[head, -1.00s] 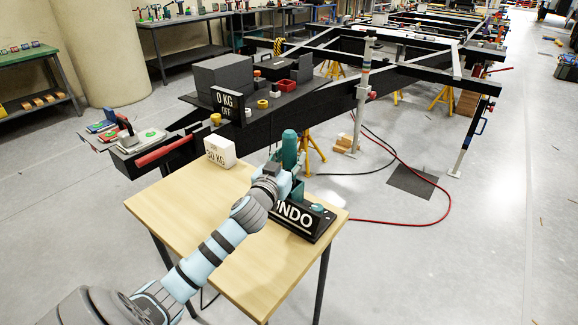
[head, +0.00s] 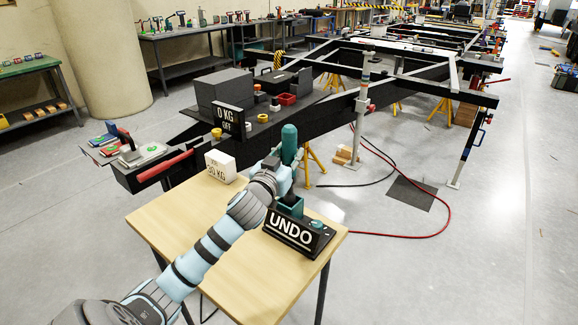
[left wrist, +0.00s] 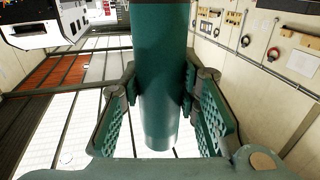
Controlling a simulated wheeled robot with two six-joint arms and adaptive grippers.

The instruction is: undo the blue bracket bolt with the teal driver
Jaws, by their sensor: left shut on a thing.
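The teal driver (head: 289,146) is upright above the black stand marked UNDO (head: 300,234). My left gripper (head: 280,172) is shut on it. In the left wrist view, the driver (left wrist: 155,75) stands as a thick teal cylinder between the two ridged finger pads of my left gripper (left wrist: 160,112). My right gripper is not in view.
The stand is on a wooden table (head: 180,225). A white 30 KG block (head: 221,166) sits at its back edge. The black chassis (head: 350,103) lies behind, with a 0 KG display (head: 229,120). A red hose (head: 447,215) lies on open floor at the right.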

